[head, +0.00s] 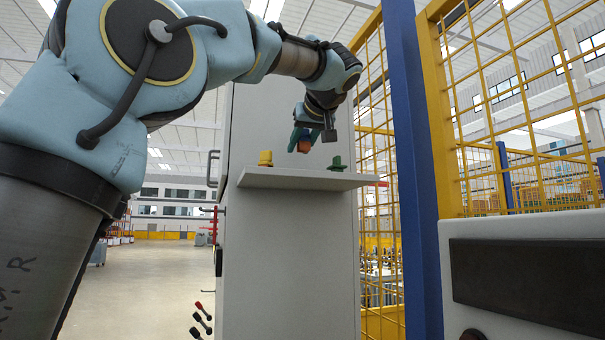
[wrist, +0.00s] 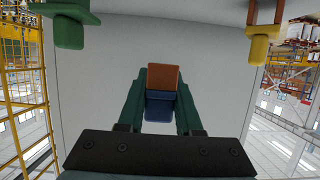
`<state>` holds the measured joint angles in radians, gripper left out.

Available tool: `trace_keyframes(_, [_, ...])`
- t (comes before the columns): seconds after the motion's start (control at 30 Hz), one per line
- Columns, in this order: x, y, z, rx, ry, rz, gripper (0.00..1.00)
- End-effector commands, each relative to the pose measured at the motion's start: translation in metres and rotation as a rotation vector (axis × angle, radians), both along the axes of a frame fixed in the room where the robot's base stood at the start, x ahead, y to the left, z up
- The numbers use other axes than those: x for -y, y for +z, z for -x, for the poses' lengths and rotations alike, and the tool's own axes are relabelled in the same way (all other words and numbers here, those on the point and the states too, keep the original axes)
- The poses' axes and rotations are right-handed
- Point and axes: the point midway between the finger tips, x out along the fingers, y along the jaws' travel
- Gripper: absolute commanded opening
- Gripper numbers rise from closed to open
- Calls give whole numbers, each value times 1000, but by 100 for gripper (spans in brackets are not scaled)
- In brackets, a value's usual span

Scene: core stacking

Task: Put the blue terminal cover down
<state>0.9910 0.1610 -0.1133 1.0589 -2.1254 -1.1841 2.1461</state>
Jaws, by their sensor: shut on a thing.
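My gripper (head: 304,138) hangs above a grey shelf (head: 300,180), fingers pointing down. Its green fingers are shut on the blue terminal cover (wrist: 160,106), which shows between them in the wrist view. An orange block-shaped part (wrist: 162,78) adjoins the blue part; I cannot tell whether they are one piece. A yellow piece (head: 265,158) stands on the shelf to the left and a green piece (head: 338,163) to the right.
The shelf top between the yellow and green pieces looks clear. A tall light-grey cabinet (head: 290,260) carries the shelf. A blue post (head: 413,170) and yellow mesh fence (head: 376,130) stand to the right. A grey box with a dark panel (head: 525,282) is at the far right.

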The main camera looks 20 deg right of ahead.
Motion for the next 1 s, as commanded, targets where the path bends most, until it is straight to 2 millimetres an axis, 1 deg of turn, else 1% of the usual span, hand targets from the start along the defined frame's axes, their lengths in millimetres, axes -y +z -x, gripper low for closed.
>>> trace_keyframes(0.03, [0, -8, 0, 0, 0, -4, 0])
trace_keyframes(0.1, [-1, -16, 0, -1, -1, -3, 0])
trace_keyframes(0.27, [0, -27, 0, -1, -1, -2, 0])
trace_keyframes(0.53, [0, -57, 0, -2, 0, -2, 0])
trace_keyframes(0.63, [0, -61, 0, 0, 0, -1, 0])
trace_keyframes(0.93, [0, -63, 0, -1, 0, -1, 0])
trace_keyframes(0.97, [0, -63, 0, -1, 0, -1, 37])
trace_keyframes(1.0, [0, -63, 0, -1, 0, -1, 42])
